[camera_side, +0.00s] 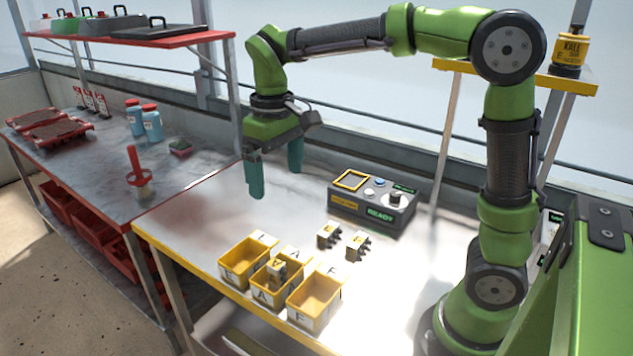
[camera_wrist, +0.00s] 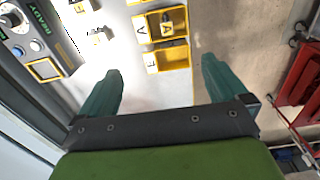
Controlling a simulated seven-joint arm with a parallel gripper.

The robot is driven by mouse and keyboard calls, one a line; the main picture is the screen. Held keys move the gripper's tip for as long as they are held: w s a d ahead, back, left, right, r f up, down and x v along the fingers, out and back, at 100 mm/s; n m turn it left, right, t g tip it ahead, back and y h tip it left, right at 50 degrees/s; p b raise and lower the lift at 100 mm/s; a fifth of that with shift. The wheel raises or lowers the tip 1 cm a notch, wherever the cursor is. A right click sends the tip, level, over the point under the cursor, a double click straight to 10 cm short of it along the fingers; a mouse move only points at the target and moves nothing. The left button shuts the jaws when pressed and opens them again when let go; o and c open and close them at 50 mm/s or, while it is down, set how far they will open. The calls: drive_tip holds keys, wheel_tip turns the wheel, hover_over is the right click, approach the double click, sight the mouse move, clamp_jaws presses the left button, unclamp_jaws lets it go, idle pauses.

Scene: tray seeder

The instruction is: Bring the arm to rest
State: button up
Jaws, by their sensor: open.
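My gripper (camera_side: 275,174) hangs from my green arm above the left part of the yellow-edged table (camera_side: 190,238). Its two teal fingers are apart with nothing between them. The wrist view also shows the open gripper (camera_wrist: 160,88), with the table top and the floor beyond the table's edge below it.
Yellow bins marked L or E (camera_side: 240,270), A (camera_side: 268,292) and F (camera_side: 314,302) stand at the front; the A bin holds a small block. Two small blocks (camera_side: 328,234) (camera_side: 358,244) lie behind them. A control box (camera_side: 372,205) reads READY. A red-edged bench (camera_side: 110,190) stands left.

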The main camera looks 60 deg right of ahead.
drive_tip(key=shift+r, duration=1)
drive_tip(key=s+f+m+t+y, duration=0.2)
drive_tip(key=s+t, duration=0.5)
drive_tip(key=s, duration=0.6)
drive_tip(key=shift+s+d+f+m, duration=0.25)
drive_tip(key=shift+d+f+m, duration=0.25)
drive_tip(key=shift+m, duration=0.4)
